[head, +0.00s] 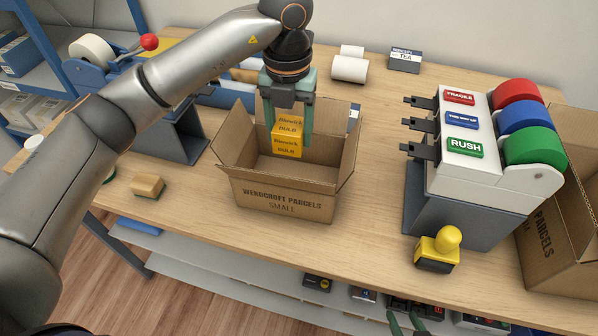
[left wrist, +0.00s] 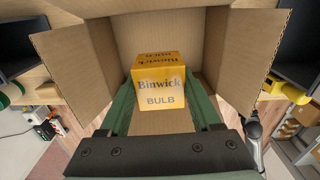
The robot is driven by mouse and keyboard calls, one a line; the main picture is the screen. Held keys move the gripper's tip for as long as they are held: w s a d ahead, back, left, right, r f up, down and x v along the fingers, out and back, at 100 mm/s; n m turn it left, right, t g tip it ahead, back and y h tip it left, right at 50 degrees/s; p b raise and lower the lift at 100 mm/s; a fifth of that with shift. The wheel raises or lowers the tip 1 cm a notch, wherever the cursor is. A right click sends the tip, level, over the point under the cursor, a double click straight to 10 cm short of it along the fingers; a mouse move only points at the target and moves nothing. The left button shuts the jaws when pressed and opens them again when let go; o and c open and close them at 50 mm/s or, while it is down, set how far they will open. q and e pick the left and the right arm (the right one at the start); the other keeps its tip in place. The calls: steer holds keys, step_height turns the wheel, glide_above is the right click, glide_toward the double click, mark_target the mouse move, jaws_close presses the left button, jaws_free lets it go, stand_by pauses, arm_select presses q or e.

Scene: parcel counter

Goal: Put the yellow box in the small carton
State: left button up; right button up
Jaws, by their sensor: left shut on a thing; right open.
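The yellow box (head: 287,147), printed "Binwick BULB", is between the fingers of my left gripper (head: 287,132), which is shut on it. It also shows in the left wrist view (left wrist: 161,88), upright between the green fingers. The small carton (head: 282,199), marked "Wenscroft Parcels SMALL", stands open on the counter with its flaps spread. The box hangs at the carton's opening, its lower part below the rim line; I cannot tell whether it touches the floor. My right gripper (head: 406,324) shows only its green fingertips at the bottom edge, apart and empty.
A label dispenser (head: 465,150) with red, blue and green rolls stands right of the carton. A yellow-handled stamp (head: 438,250) sits before it. A sponge (head: 148,186) and a tape dispenser (head: 95,55) are left. A larger carton (head: 560,235) is far right.

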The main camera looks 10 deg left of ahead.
arm_select(q)
glide_toward(291, 175)
steer(key=s, duration=0.1)
steer(key=s+f, duration=0.1)
steer(key=s+d, duration=0.1)
steer(key=shift+f, duration=0.35)
step_height(291, 175, down, 4)
steer(key=shift+f+p, duration=0.1)
steer(key=shift+p, duration=0.2)
arm_select(e)
steer(key=shift+s+f, duration=0.4)
arm_select(q)
steer(key=shift+f, duration=0.25)
steer(key=o, duration=1.4)
steer(key=shift+r, duration=0.1)
steer(key=shift+c, duration=0.2)
arm_select(e)
steer(key=shift+f, duration=0.1)
